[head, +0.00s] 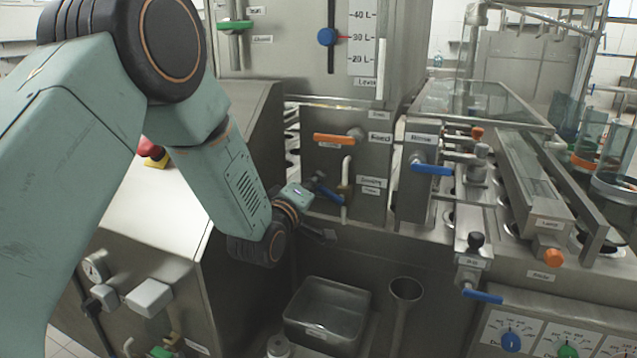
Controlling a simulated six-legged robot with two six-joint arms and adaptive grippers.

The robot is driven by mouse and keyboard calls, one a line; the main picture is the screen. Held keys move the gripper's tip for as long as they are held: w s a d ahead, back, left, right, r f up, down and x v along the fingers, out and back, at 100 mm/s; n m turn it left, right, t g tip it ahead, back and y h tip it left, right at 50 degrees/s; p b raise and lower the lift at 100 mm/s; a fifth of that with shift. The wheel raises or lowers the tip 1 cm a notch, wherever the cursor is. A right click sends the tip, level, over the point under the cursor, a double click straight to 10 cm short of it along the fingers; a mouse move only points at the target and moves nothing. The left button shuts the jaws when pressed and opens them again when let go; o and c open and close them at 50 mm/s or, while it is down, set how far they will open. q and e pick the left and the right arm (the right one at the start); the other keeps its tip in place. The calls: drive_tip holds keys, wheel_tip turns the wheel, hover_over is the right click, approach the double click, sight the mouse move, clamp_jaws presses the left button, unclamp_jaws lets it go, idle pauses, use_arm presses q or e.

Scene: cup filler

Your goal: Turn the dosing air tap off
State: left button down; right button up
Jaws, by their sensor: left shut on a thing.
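The handle slopes down to the right, towards a pale vertical pipe (346,168). My left gripper (316,189) is at the handle's left end and is shut on it. The gripper's own wrist partly hides the fingers and the grip. My right gripper is out of view.
An orange lever (334,139) is just above the tap. Another blue-handled tap (431,170) is to the right. Below are a steel tray (328,312) and a funnel (405,289). A red emergency button (152,150) is on the left cabinet behind my arm.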

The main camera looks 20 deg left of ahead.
use_arm(q)
drive_tip(key=n, duration=0.1)
drive_tip(key=f+n+b, duration=0.1)
drive_tip(key=shift+a+f+n, duration=0.15)
drive_tip(key=shift+a+n, duration=0.1)
drive_tip(key=shift+n, duration=0.15)
drive_tip(key=shift+a+f+n+b, duration=0.1)
drive_tip(key=shift+f+n+b, duration=0.45)
drive_tip(key=shift+n, duration=0.75)
drive_tip(key=shift+f, duration=0.15)
drive_tip(key=c, duration=1.3)
unclamp_jaws()
drive_tip(key=shift+w+f, duration=0.1)
drive_tip(key=shift+c, duration=0.2)
drive_tip(key=s, duration=1.2)
drive_tip(key=shift+a, duration=0.15)
